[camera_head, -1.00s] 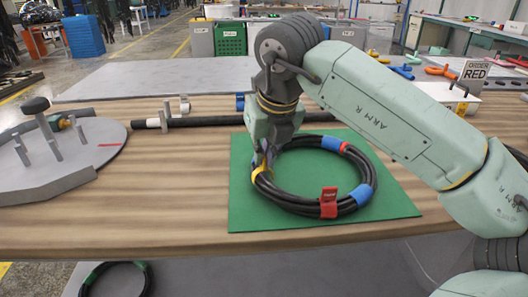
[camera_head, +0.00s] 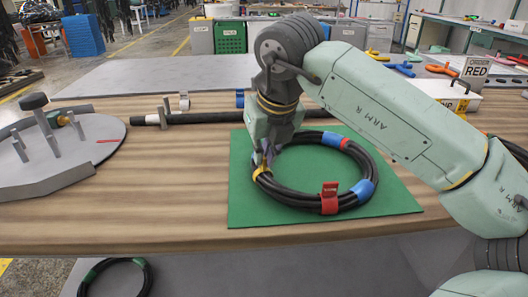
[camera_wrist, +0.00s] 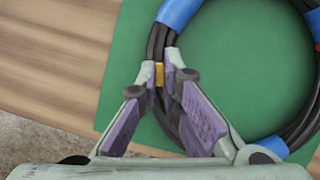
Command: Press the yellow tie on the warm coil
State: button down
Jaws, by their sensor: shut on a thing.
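A black hose coil (camera_head: 292,200) lies flat on a green mat (camera_head: 240,213) on the wooden table. The coil carries blue bands and a red tag (camera_head: 329,198). A yellow tie (camera_head: 262,172) is wrapped around its left side; it also shows in the wrist view (camera_wrist: 159,74). My gripper (camera_head: 262,166) points down at the coil's left side. In the wrist view my gripper (camera_wrist: 159,82) has its purple-padded fingers on either side of the coil at the yellow tie, shut on it. Part of the tie is hidden between the fingertips.
A grey round board with upright pegs (camera_head: 60,165) lies at the left. A black rod (camera_head: 200,119) lies behind the mat. Bare table lies left of the mat.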

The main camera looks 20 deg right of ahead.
jog(key=c, duration=1.7)
grip_release()
jog(key=shift+r, duration=0.1)
jog(key=v, duration=1.1)
jog(key=shift+s+r, duration=0.15)
jog(key=shift+r, duration=0.25)
jog(key=shift+s, duration=0.15)
